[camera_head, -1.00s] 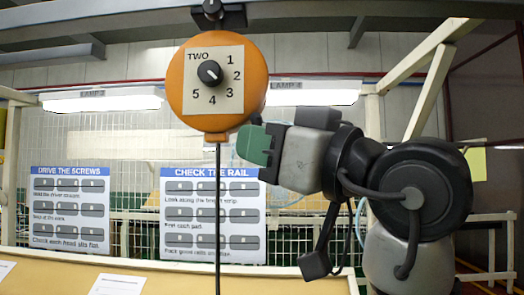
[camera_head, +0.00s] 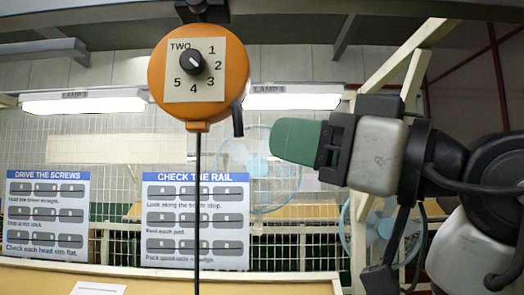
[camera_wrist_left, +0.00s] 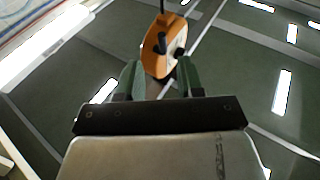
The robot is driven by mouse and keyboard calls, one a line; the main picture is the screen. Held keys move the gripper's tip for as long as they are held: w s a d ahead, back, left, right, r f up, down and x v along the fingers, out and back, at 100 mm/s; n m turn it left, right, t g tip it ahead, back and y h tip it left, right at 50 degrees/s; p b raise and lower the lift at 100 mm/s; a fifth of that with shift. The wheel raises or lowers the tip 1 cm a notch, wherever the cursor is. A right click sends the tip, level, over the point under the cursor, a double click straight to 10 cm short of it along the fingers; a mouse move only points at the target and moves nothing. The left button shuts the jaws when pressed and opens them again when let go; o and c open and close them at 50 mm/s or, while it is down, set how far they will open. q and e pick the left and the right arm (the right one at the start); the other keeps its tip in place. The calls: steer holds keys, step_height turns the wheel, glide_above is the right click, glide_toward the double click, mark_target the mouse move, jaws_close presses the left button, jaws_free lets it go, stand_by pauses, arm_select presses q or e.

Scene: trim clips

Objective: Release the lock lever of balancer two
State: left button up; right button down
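Balancer two (camera_head: 236,70) is a round orange housing hanging at upper left of centre, with a pale dial plate marked TWO and 1 to 5 and a black knob (camera_head: 192,62). A short black lever (camera_head: 238,121) hangs down from its lower right edge. My left gripper (camera_head: 277,141), with green fingers, is right of the lever with a small gap and holds nothing. In the left wrist view its two fingers (camera_wrist_left: 155,80) are apart, and the balancer (camera_wrist_left: 153,58) shows beyond them. My right gripper is not in view.
A dark cord (camera_head: 197,220) hangs straight down from the balancer. Behind are two boards, DRIVE THE SCREWS (camera_head: 47,212) and CHECK THE RAIL (camera_head: 196,222), a mesh fence, lamps and a blue fan (camera_head: 262,168). The air between gripper and balancer is free.

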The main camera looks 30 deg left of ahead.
arm_select(q)
steer(key=shift+v, duration=1.4)
